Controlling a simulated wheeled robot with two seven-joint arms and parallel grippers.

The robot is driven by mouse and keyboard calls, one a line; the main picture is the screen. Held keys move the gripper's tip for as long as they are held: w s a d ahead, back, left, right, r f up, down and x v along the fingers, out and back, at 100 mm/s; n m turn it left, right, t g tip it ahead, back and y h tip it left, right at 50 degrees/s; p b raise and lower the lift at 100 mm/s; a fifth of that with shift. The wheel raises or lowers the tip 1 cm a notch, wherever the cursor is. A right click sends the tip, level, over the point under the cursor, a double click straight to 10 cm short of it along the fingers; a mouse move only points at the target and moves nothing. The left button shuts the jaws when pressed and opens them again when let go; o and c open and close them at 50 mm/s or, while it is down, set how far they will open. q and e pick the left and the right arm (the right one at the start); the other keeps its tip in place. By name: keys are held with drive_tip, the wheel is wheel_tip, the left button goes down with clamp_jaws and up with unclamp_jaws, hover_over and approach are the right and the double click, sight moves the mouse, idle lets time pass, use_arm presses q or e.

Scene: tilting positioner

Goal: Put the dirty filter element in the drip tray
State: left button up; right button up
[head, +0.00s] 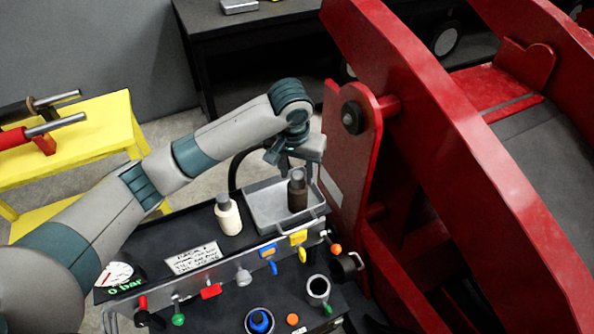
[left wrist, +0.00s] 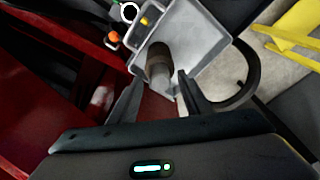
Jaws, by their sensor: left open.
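The dirty filter element (head: 297,193), a dark brown cylinder with a grey top, stands upright in the grey drip tray (head: 262,216), toward the tray's right side. In the left wrist view the element (left wrist: 158,62) shows ahead of and between the fingertips, with the tray (left wrist: 205,48) around it. My left gripper (head: 295,162) is open just above the element; its fingers (left wrist: 160,84) are spread and hold nothing. Whether a finger touches the element's top cannot be told. My right gripper is not in view.
A cream filter element (head: 228,216) stands left of the tray on the dark bench top. A panel of coloured valves and knobs (head: 211,291) runs along the front. The large red positioner frame (head: 440,120) rises close on the right. A yellow stand (head: 85,140) is at left.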

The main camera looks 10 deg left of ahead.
sight(295, 190)
use_arm(q)
drive_tip(key=shift+r, duration=0.6)
wheel_tip(295, 190, up, 11)
drive_tip(key=s+b, duration=0.1)
drive_tip(key=b, duration=0.1)
drive_tip(key=shift+s+a, duration=0.15)
drive_tip(key=shift+s, duration=0.2)
idle(1.0)
idle(0.4)
